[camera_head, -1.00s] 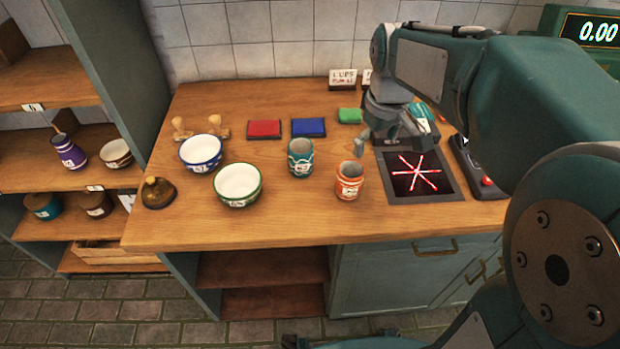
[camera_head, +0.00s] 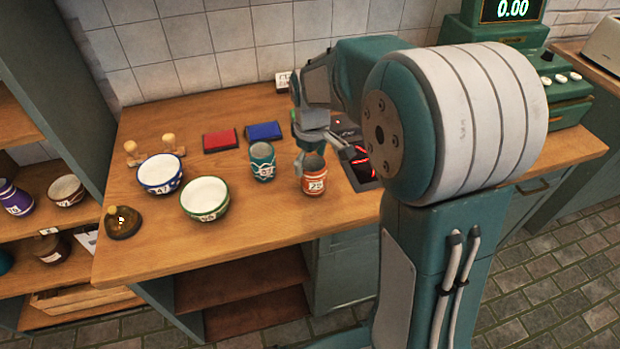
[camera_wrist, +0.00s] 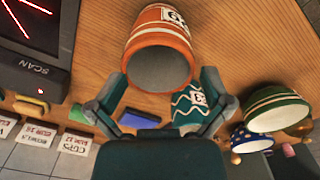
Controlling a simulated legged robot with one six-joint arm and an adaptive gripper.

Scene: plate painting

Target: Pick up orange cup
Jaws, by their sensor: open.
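The orange cup (camera_head: 313,176) stands upright near the front edge of the wooden counter, its label facing the front. In the wrist view the orange cup (camera_wrist: 160,52) is just ahead of my gripper (camera_wrist: 160,90), its dark open mouth facing the camera. My gripper's fingers are spread wide, one to either side of the cup's mouth, with nothing held. In the head view my gripper (camera_head: 318,148) is over the far side of the cup. I cannot tell whether a finger touches it.
A teal cup (camera_head: 262,162) stands close left of the orange cup. Green-banded (camera_head: 205,198) and blue-banded (camera_head: 160,173) bowls are farther left. Red (camera_head: 220,140) and blue (camera_head: 263,131) pads lie behind. The scan plate (camera_wrist: 30,35) is beside the cup. The counter's front is clear.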

